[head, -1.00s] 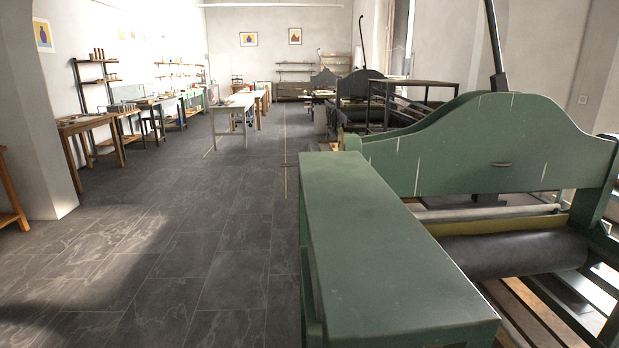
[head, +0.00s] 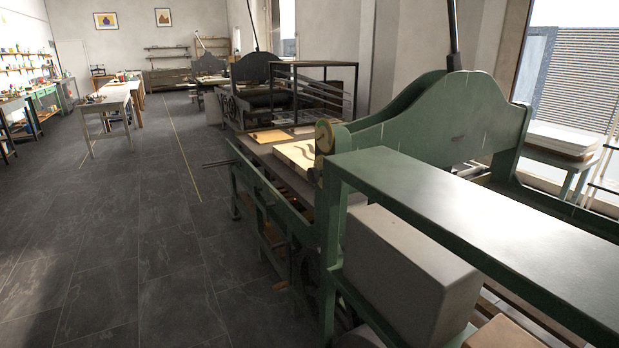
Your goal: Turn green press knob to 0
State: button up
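The green press (head: 430,128) fills the right side of the head view, with a curved green side plate and a flat green top beam (head: 450,205) close to me. A round yellowish dial or knob (head: 324,138) sits on the press's left end, by the curved plate. It is too small to read any marks or setting on it. I cannot tell for sure that it is the press knob. My gripper is not in view.
A grey block (head: 405,275) stands under the green beam. Darker presses (head: 275,95) stand farther back. A light table (head: 108,105) stands at the left. The dark tiled floor (head: 130,230) left of the press is clear.

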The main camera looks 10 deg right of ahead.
aim_at(312, 174)
jog(key=k+j, duration=0.1)
jog(key=j, duration=0.3)
jog(key=k+j+z, duration=0.15)
jog(key=j, duration=0.2)
jog(key=i+j+z, duration=0.1)
jog(key=j, duration=0.25)
jog(key=i+j+z, duration=0.1)
jog(key=j, duration=0.2)
jog(key=i+j+z, duration=0.1)
jog(key=j, duration=0.25)
jog(key=i+j+z, duration=0.1)
jog(key=i+j, duration=0.2)
jog(key=i+j+z, duration=0.15)
jog(key=i+j, duration=0.15)
jog(key=i, duration=0.25)
